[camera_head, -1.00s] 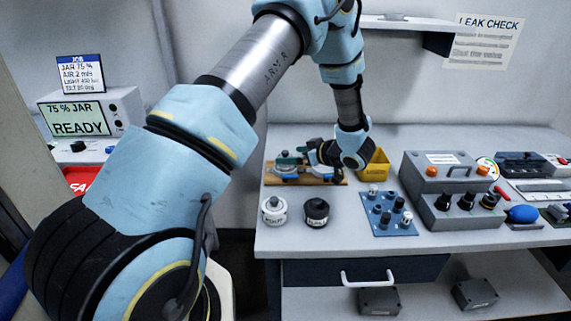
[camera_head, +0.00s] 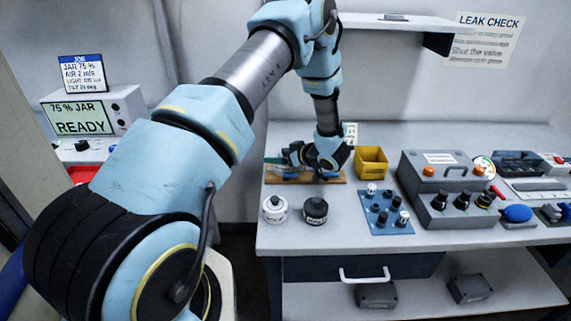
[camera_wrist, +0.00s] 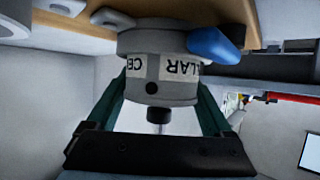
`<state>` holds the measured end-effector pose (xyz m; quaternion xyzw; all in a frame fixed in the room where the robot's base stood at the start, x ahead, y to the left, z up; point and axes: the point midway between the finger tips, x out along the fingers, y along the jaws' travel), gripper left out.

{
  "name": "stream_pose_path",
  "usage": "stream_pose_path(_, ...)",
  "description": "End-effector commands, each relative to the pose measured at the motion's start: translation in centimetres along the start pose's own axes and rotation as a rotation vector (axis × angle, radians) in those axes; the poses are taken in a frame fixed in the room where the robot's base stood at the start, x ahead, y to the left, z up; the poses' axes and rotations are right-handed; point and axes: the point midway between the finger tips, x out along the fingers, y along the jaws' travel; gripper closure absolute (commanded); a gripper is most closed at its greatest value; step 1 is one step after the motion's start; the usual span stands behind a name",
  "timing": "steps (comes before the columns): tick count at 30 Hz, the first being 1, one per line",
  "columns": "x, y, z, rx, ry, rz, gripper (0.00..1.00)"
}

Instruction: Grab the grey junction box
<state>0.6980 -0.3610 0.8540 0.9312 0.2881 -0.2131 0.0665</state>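A round grey body with a white label reading partly "LLAR" (camera_wrist: 160,72) shows in the wrist view, with a blue lever and a dark stem. It looks like the grey junction box, but I cannot be sure. It sits against a wooden board, at the top of the picture. My gripper (camera_wrist: 162,95) has its two green fingers spread, one at each side of the grey body; I cannot see clear contact. In the head view my gripper (camera_head: 277,161) is low over the wooden board (camera_head: 335,180), and my wrist hides most of the grey body.
A yellow bin (camera_head: 371,164) stands right of my wrist. A blue knob panel (camera_head: 386,210) and a grey control box (camera_head: 440,178) are farther right. Dark boxes (camera_head: 376,295) lie on the lower shelf.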

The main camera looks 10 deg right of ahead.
Motion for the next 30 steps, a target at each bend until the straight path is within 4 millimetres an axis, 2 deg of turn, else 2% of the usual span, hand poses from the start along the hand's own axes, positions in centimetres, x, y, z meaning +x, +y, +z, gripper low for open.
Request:
stream_pose_path(2,-0.02,0.01,-0.01,0.000,0.000,0.000,0.25)
stream_pose_path(17,-0.04,0.02,-0.04,0.000,0.000,0.000,0.81)
stream_pose_path(26,-0.10,0.04,-0.19,-0.001,0.001,0.001,0.83)
stream_pose_path(30,-0.41,0.11,-0.89,-0.002,0.002,0.002,0.83)
